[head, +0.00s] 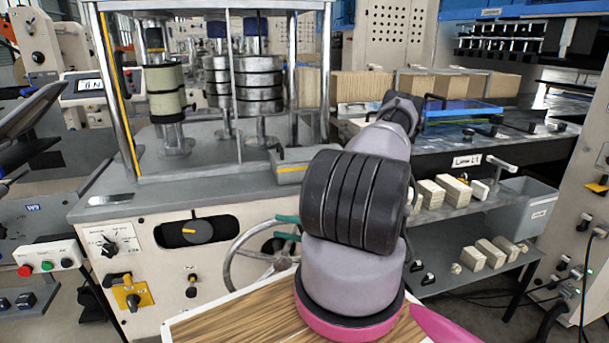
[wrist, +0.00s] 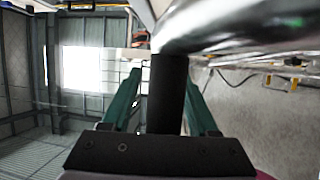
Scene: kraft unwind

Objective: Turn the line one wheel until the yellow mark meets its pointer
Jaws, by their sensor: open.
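A grey metal handwheel (head: 237,250) stands on the front of the cream machine, its right part hidden by my arm. My gripper (head: 280,227) is at the wheel's upper right, with two teal fingers pointing left. In the wrist view my gripper (wrist: 163,80) is open, with a black upright handle (wrist: 166,100) between the fingers. I cannot tell whether they touch it. A thick shiny metal bar (wrist: 225,22) crosses beyond the fingertips. A dark round dial (head: 198,231) with a yellow mark sits left of the wheel. I cannot make out a pointer on the wheel.
The machine's grey top (head: 115,197) carries metal posts and stacked rolls. A wood-grain board (head: 230,318) lies below the wheel. A grey shelf (head: 500,210) with pale blocks stands at right, under a "Line L1" label (head: 467,161). A small switch box (head: 48,262) is at left.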

